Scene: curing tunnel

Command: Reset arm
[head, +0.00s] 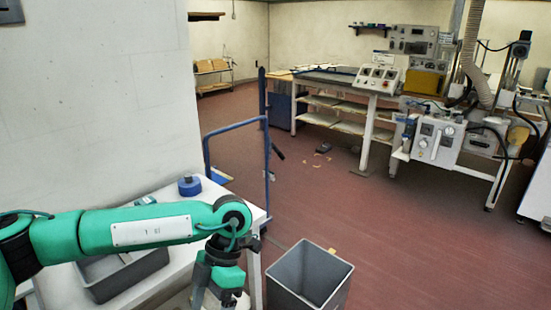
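My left arm, green with black joints, reaches in from the left over the white table. Its elbow or wrist joint bends down near the table's right end. My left gripper (222,290) hangs below that joint, pointing down, left of the grey bin. Its lower end is cut off by the bottom edge, so I cannot tell whether its fingers are open or shut. No held object can be made out. My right arm and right gripper are not in view.
A white table (245,197) holds a grey tray (140,275) and a blue roll (189,186). An open grey bin (308,280) stands on the floor beside it. A blue-framed cart (236,127) is behind. A workbench and machinery (436,137) stand farther back. Red floor (400,240) is clear at right.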

